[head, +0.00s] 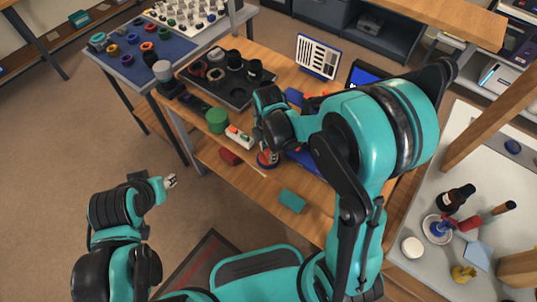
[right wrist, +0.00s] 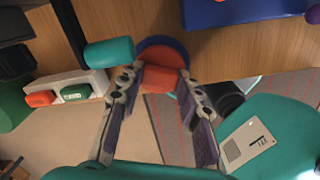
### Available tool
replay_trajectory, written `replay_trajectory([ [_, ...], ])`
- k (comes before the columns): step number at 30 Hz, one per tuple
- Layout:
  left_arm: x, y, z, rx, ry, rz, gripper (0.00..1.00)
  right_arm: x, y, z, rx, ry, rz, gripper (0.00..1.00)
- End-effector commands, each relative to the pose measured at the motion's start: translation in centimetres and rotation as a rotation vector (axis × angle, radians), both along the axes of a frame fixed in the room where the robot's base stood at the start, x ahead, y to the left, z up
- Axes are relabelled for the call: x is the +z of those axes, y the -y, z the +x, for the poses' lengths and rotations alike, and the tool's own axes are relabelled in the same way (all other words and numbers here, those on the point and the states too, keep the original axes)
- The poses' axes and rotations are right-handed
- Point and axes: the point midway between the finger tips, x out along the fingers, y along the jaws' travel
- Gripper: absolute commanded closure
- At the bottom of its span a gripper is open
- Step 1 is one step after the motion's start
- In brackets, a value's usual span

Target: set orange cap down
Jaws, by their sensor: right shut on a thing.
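The orange cap (right wrist: 160,79) is between the fingertips of my right gripper (right wrist: 158,84) in the right wrist view. The gripper is shut on it. Just beyond the cap is a round dish (right wrist: 176,43) with a blue rim and an orange inside; the cap overlaps it in the picture, and I cannot tell whether they touch. In the head view my right gripper (head: 268,152) is low over the front part of the wooden table, and its arm hides part of the table. My left gripper (head: 171,182) is over the floor, away from the table; its finger opening is unclear.
A white box with coloured buttons (head: 239,136) and a green cylinder (head: 217,120) stand left of my right gripper. A red cylinder (head: 229,157) and a teal block (head: 292,200) lie near the table's front edge. A dark tray (head: 236,92) holds parts further back.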

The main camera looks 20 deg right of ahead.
Motion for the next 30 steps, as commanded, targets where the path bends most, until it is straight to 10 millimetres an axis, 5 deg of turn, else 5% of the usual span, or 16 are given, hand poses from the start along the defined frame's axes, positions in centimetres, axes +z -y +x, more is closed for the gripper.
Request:
replay_trajectory([
  [13, -0.9, 0.0, 0.0, 0.000, 0.000, 0.000, 0.60, -1.4, 0.0, 0.0, 0.000, 0.000, 0.000, 1.00],
  [14, -0.9, 0.0, 0.0, 0.000, 0.000, 0.000, 0.60, -1.3, 0.0, 0.0, 0.000, 0.000, 0.000, 0.61],
  [16, -0.8, 0.0, 0.0, 0.000, 0.000, 0.000, 0.60, -1.3, 0.0, 0.0, 0.000, 0.000, 0.000, 0.45],
  [26, -0.6, 0.0, 0.0, 0.000, 0.000, 0.000, 0.60, -1.0, 0.0, 0.0, 0.000, 0.000, 0.000, 0.45],
  [30, 0.3, 0.0, 0.0, 0.000, 0.000, 0.000, 0.60, 0.6, 0.0, 0.0, 0.000, 0.000, 0.000, 0.45],
])
